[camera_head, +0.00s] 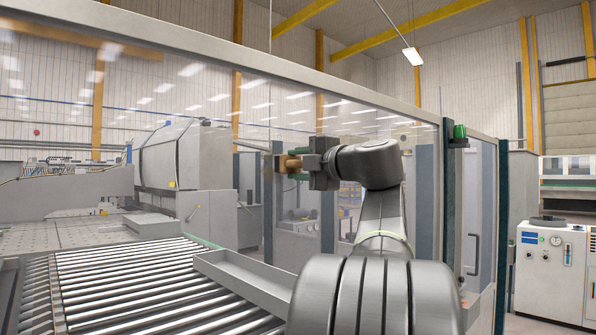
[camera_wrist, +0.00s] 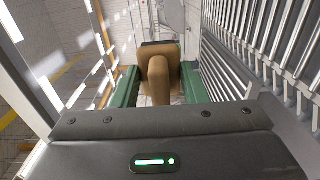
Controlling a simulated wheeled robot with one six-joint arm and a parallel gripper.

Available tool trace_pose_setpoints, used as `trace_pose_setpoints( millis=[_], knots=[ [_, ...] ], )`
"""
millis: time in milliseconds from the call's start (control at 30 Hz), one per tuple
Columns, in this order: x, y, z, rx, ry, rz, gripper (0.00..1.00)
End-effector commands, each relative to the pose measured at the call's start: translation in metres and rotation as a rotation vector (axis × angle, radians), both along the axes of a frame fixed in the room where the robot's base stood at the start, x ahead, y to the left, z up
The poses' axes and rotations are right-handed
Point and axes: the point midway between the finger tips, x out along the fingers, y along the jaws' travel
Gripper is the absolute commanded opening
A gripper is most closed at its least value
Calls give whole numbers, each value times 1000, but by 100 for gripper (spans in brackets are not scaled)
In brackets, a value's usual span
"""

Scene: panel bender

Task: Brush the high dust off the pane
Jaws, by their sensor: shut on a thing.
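The clear pane (camera_head: 300,118) runs across the head view under a light grey top rail. My gripper (camera_head: 292,165) is raised in front of the pane, below the rail. It is shut on the brush (camera_head: 293,162), which has a tan wooden handle. In the wrist view the brush (camera_wrist: 160,72) points away between the green fingers of my gripper (camera_wrist: 160,90), with a dark edge at its far end. I cannot tell whether the brush touches the pane. A faint tan patch (camera_head: 404,125) shows high on the pane near its right end; I cannot tell if it is dust.
A roller table (camera_head: 140,285) lies at the lower left, with a grey tray-like ledge (camera_head: 245,275) along it. A dark post (camera_head: 449,190) with a green lamp (camera_head: 459,131) stands right of my arm. A white cabinet (camera_head: 549,265) stands far right.

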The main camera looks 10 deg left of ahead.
Motion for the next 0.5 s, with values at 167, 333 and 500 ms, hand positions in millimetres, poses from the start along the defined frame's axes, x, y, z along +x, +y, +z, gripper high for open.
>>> trace_pose_setpoints(
  millis=[167,333,500],
  knots=[
    [-7,6,1,-1,-1,3,21],
    [-19,16,0,-1,-1,2,21],
    [-28,23,0,-1,0,3,21]
  ],
)
